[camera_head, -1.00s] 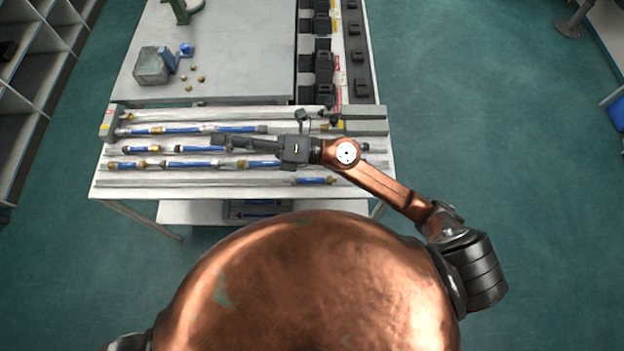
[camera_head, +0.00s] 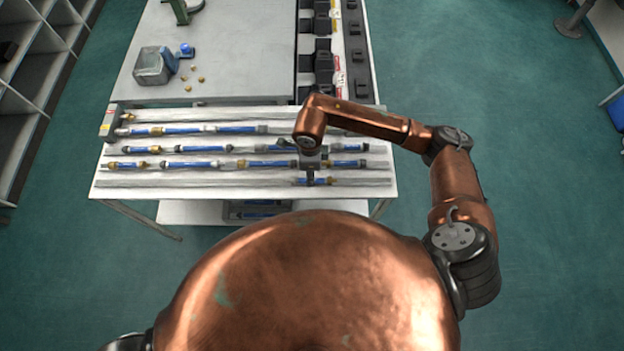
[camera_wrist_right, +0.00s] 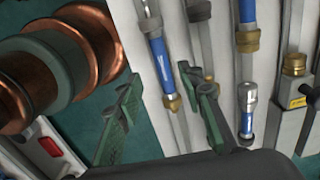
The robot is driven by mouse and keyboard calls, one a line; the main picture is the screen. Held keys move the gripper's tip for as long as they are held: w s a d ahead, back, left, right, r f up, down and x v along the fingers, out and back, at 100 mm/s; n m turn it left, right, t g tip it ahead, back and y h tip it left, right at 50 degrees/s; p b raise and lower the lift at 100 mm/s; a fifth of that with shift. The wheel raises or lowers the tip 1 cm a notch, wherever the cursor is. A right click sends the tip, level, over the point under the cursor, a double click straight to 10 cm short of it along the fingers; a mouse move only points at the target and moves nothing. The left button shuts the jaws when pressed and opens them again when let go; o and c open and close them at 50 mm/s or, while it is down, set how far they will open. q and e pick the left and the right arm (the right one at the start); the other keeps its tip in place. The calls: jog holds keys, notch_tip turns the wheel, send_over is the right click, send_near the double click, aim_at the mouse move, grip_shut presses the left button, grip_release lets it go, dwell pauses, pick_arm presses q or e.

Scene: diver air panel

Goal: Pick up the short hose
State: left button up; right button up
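A short blue hose (camera_head: 322,182) with a brass end lies in the front rail of the rack table, right of the middle. My right gripper (camera_head: 310,179) points down over it and hides part of it. In the right wrist view the hose (camera_wrist_right: 159,52) lies between the two green-padded fingers of the right gripper (camera_wrist_right: 161,88), which are apart. I cannot tell how far the fingertips are above it, and I see no grip on it. My left gripper is out of view.
Several longer blue hoses (camera_head: 200,164) lie in the parallel rails behind. A grey end block (camera_head: 109,122) stands at the left. The front rail's left part is bare.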

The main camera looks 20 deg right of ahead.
jog(key=f, duration=0.5)
jog(key=shift+w+d, duration=0.1)
jog(key=shift+d, duration=0.15)
grip_shut()
dwell(0.4)
